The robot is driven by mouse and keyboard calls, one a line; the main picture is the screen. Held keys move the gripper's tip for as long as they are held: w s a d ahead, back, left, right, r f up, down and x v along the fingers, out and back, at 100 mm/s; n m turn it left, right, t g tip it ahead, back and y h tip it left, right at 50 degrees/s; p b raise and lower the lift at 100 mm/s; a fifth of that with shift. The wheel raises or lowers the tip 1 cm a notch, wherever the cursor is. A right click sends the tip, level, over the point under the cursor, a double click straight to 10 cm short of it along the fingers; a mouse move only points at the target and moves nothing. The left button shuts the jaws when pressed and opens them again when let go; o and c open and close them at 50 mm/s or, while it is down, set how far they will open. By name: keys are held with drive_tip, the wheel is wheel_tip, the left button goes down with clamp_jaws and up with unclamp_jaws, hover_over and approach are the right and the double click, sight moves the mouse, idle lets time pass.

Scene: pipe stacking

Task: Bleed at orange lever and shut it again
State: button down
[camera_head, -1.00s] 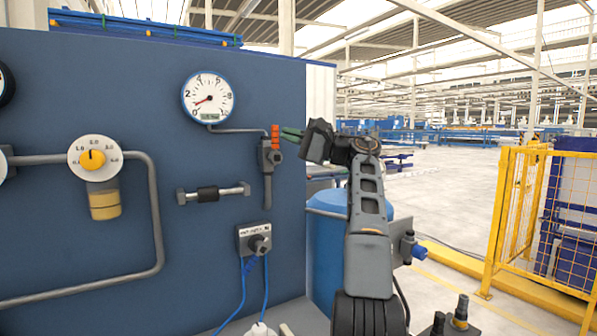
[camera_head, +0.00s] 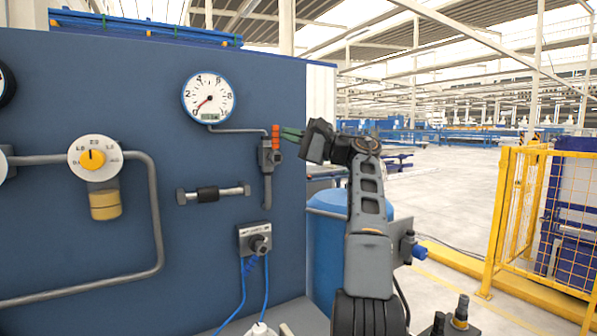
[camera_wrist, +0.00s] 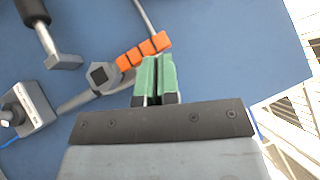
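The orange lever (camera_head: 275,137) stands upright on a grey valve body (camera_head: 269,157) on the blue panel, above a short vertical pipe. My gripper (camera_head: 285,132) is at its right, with green fingertips close to it. In the wrist view the lever (camera_wrist: 144,49) crosses just beyond the fingertips (camera_wrist: 158,58). The green fingers are together with only a thin slit and nothing visible between them. Whether the tips touch the lever I cannot tell. The pressure gauge (camera_head: 209,98) above left has its red needle near the low end; its small display is unreadable.
A yellow-knobbed regulator (camera_head: 95,158) with a yellow bowl and grey pipe is at the left. A black-sleeved horizontal fitting (camera_head: 207,193) and a grey box with blue cables (camera_head: 254,240) lie below the valve. A blue barrel (camera_head: 325,240) stands behind my arm. Open floor lies right, before a yellow fence (camera_head: 510,215).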

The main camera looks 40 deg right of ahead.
drive_tip(key=shift+r, duration=0.15)
drive_tip(key=s+d+p, duration=0.3)
drive_tip(key=s+d, duration=0.5)
drive_tip(key=d, duration=0.2)
drive_tip(key=shift+s+p, duration=0.25)
drive_tip(key=shift+p, duration=0.1)
idle(0.4)
